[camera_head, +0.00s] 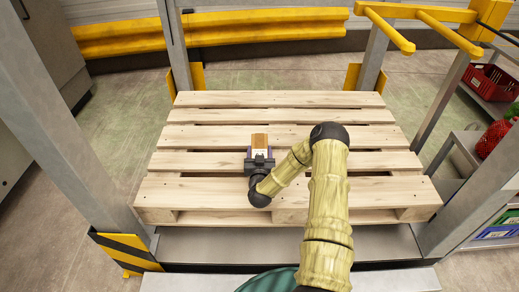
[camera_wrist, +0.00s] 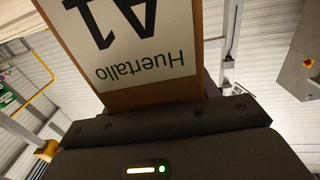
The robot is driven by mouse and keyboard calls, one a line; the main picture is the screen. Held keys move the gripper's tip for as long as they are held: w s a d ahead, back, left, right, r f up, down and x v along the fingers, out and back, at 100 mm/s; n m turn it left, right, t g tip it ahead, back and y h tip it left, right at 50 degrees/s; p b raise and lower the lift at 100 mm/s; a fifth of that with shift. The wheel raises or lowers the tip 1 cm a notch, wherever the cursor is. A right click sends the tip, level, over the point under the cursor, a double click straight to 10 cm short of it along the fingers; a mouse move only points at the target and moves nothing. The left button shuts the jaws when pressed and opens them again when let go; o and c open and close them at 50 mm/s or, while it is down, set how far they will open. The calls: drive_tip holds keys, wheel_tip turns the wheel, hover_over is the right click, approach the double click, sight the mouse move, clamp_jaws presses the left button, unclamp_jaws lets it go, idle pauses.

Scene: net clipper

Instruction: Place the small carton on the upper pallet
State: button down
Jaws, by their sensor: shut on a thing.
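The small carton (camera_head: 260,141) is brown with a white label and is held at the end of my arm, over the middle of the upper pallet. In the wrist view the carton (camera_wrist: 145,95) fills the top centre, its label reading "Huertallo" and "A1" upside down. My gripper (camera_head: 260,153) is shut on the carton. The upper pallet (camera_head: 210,188) is pale slatted wood and its top is otherwise bare. Whether the carton touches the slats or hangs above them I cannot tell.
Grey metal posts (camera_head: 73,135) stand on both sides of the pallet, with a yellow-black striped guard (camera_head: 128,252) at the front left. A yellow rail (camera_head: 220,25) runs behind. Shelves with a red crate (camera_head: 492,82) stand at the right. Pallet slats around the carton are free.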

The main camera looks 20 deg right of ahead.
drive_tip(key=shift+r, duration=0.1)
drive_tip(key=shift+c, duration=2)
unclamp_jaws()
drive_tip(key=shift+s+a, duration=0.2)
drive_tip(key=shift+s, duration=0.15)
drive_tip(key=p+v, duration=0.1)
drive_tip(key=v, duration=1)
drive_tip(key=shift+s, duration=0.15)
